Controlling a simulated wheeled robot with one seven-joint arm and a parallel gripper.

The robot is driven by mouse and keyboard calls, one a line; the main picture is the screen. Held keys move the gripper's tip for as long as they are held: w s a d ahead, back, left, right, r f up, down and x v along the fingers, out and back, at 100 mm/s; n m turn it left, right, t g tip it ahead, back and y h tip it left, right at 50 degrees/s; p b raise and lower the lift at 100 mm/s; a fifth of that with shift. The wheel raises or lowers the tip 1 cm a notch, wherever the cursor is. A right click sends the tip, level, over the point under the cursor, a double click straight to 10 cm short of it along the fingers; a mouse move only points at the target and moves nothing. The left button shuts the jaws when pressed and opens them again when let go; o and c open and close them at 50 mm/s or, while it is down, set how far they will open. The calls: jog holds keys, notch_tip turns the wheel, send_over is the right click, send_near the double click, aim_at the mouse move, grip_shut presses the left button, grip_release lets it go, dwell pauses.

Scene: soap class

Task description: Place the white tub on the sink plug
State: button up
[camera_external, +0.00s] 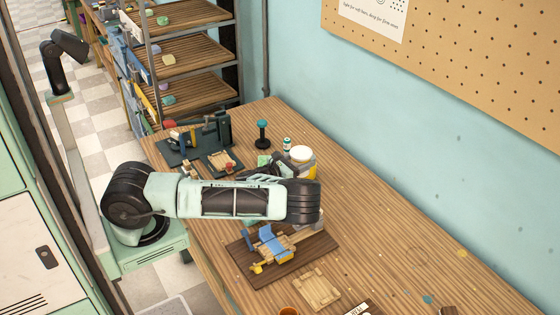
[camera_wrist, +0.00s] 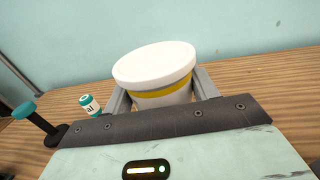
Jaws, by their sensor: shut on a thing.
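The white tub (camera_external: 302,154) has a white lid and a yellow band and is just beyond my arm, by the wall side of the wooden table. In the wrist view the tub (camera_wrist: 155,65) stands between the two grey fingers of my gripper (camera_wrist: 162,92), which is shut on it. The tub looks tilted in that view. Its bottom is hidden by my gripper, so I cannot tell whether it touches the table. I cannot pick out a sink plug for certain in either view.
A teal-topped black stamp-like thing (camera_external: 262,133) and a small labelled bottle (camera_external: 287,144) stand left of the tub. A dark board (camera_external: 238,270) with a blue and wooden device lies nearer, beside a wooden tray (camera_external: 318,289). The table's right side is mostly clear.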

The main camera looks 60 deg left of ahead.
jog(key=w+a+r+n+y, duration=0.1)
jog(key=w+a+r, duration=0.15)
jog(key=a, duration=0.45)
jog(key=w+a+r+y, duration=0.1)
jog(key=w+a+r, duration=0.15)
jog(key=a, duration=0.55)
notch_tip(320, 180, up, 8)
jog(key=n+g+y+p, duration=0.1)
jog(key=n+y, duration=0.1)
jog(key=y, duration=0.1)
send_over(262, 121)
notch_tip(262, 121, down, 9)
jog(key=p, duration=0.3)
jog(key=shift+d+f, duration=0.1)
jog(key=shift+f, duration=0.35)
jog(key=shift+f, duration=0.2)
jog(key=o, duration=1)
jog(key=shift+o, duration=0.2)
jog(key=shift+r, duration=0.1)
